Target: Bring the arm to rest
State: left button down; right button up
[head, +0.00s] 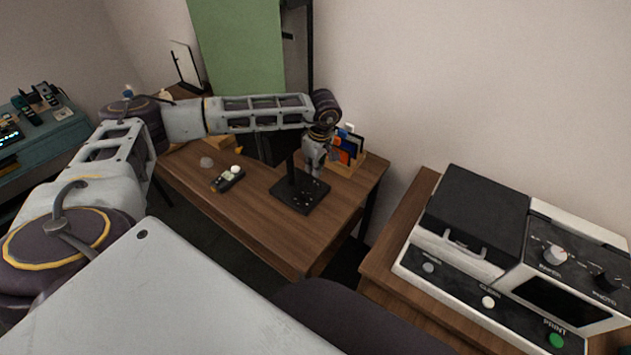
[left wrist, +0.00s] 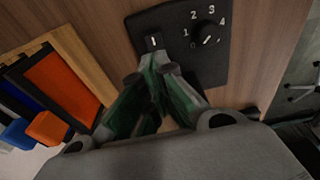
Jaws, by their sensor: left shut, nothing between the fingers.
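My left arm reaches in from the left across the wooden table (head: 270,228). My left gripper (head: 314,172) hangs over the back right of the table, fingers pointing down, shut and empty. In the left wrist view the green-padded fingers (left wrist: 152,78) are together, close over a black control plate (left wrist: 208,66). That plate has a round knob with numbers 1 to 4 and a small part marked 1. In the head view the black plate (head: 312,195) has an upright post, just left of the gripper. Whether the gripper touches it I cannot tell. My right gripper is not in view.
A wooden rack with coloured cards (head: 346,150) stands right behind the gripper; it also shows in the left wrist view (left wrist: 70,80). A handheld device (head: 226,180) lies left of the plate. A large printer-like machine (head: 515,270) sits on another table at right.

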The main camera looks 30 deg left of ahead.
pick_arm(q)
jog(key=shift+r, duration=0.15)
dwell(0.5)
notch_tip(320, 180, up, 9)
jog(key=p, duration=0.9)
jog(key=shift+r+p, duration=0.45)
jog(key=shift+p, duration=0.1)
